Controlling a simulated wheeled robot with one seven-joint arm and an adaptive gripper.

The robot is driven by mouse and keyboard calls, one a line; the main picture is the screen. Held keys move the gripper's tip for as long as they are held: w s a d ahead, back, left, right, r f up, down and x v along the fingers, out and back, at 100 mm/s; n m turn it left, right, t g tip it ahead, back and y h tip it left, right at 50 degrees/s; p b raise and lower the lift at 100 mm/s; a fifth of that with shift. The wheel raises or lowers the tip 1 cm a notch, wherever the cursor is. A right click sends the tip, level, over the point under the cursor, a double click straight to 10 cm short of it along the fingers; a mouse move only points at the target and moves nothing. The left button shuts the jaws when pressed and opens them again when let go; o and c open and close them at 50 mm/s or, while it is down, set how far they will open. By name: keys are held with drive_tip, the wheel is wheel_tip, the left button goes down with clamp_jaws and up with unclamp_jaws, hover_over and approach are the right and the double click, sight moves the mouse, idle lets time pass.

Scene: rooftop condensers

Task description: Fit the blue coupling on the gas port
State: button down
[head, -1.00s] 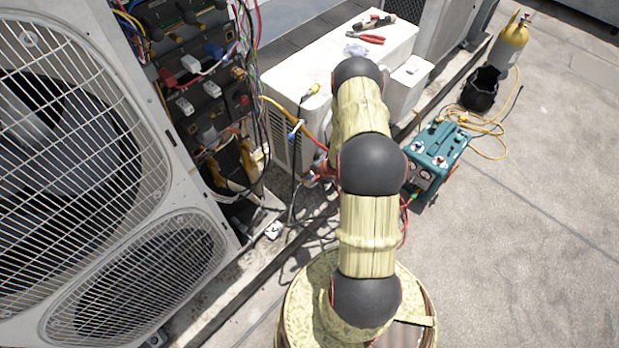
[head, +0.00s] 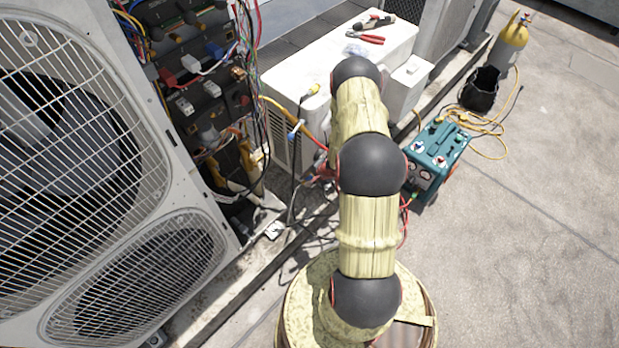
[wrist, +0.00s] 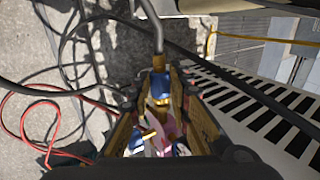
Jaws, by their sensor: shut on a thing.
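My gripper (wrist: 160,92) is shut on a blue coupling with brass ends (wrist: 160,83) in the wrist view. A grey hose or pipe meets the coupling at its far end. More blue and pink parts (wrist: 160,138) show between the fingers, close to the palm; I cannot tell what they are. In the head view my arm hides the gripper and the held coupling. A blue and white fitting (head: 295,130) is at the side of the white condenser (head: 290,75). I cannot tell the gas port for certain in either view.
An open unit with loose wires (head: 205,100) stands left of my arm. A teal gauge machine (head: 437,160) with hoses stands on the right. Red-handled pliers (head: 365,39) lie on the condenser. A yellow-topped cylinder (head: 510,45) is far right. The right floor is mostly clear.

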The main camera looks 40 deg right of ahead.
drive_tip(key=shift+s+a, duration=0.1)
drive_tip(key=shift+a, duration=2)
drive_tip(key=c, duration=2.2)
unclamp_jaws()
clamp_jaws()
